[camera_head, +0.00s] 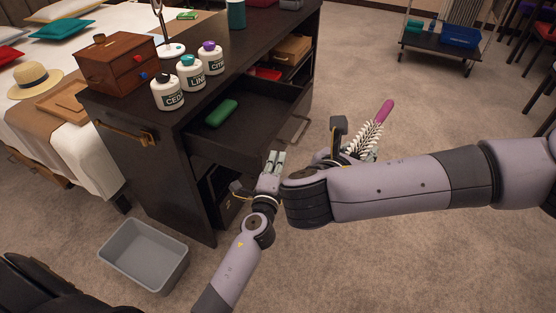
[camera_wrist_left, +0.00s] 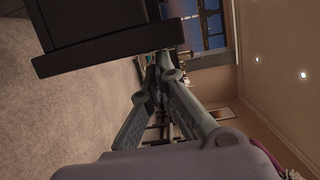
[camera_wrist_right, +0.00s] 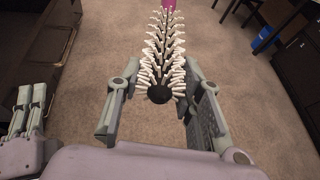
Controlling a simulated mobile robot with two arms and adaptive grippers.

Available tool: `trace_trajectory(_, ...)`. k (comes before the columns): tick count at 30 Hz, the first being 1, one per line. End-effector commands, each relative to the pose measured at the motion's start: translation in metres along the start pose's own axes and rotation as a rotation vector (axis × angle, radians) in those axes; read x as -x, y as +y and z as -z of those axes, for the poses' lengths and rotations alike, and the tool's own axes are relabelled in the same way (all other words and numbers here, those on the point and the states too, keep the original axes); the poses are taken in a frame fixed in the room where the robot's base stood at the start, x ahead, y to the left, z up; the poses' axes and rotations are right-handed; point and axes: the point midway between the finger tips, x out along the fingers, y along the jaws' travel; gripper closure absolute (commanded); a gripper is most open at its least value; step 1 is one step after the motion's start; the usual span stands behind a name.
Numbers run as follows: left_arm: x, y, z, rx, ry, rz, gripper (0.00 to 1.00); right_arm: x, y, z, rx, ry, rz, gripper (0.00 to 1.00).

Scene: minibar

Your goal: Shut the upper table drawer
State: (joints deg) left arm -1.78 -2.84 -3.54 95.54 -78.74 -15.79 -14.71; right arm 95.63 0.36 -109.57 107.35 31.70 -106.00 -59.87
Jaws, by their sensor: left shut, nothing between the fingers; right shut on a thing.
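The upper table drawer (camera_head: 258,108) stands pulled out of the dark table in the head view, with a green case (camera_head: 221,112) lying inside. Its front carries a metal handle (camera_head: 298,130). My left gripper (camera_head: 276,156) is shut and empty, close to the near corner of the drawer front; whether it touches cannot be told. In the left wrist view its fingers (camera_wrist_left: 166,68) are together beside a dark panel (camera_wrist_left: 105,45). My right gripper (camera_head: 342,140) is shut on a brush with white bristles (camera_wrist_right: 163,55) and a magenta handle (camera_head: 385,111), right of the drawer.
Several white bottles (camera_head: 190,73) and a wooden box (camera_head: 118,65) stand on the table top (camera_head: 240,50). A grey bin (camera_head: 145,255) stands on the floor at lower left. A cart (camera_head: 440,42) is far right. Carpet right of the drawer is open.

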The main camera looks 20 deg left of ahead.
Motion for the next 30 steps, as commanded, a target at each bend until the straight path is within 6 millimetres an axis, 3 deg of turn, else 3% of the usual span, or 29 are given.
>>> trace_trajectory(5,-0.003,-0.001,-0.014,-0.004,-0.001,0.001,1.0,0.001,0.0,-0.002,0.0,-0.001,0.0,0.96)
trace_trajectory(10,-0.011,-0.002,-0.045,-0.005,-0.004,0.002,1.0,0.001,0.0,-0.004,0.0,-0.001,0.0,0.96)
trace_trajectory(30,-0.054,0.0,-0.216,-0.005,-0.005,0.002,1.0,-0.002,0.0,0.004,0.0,-0.001,0.0,0.96)
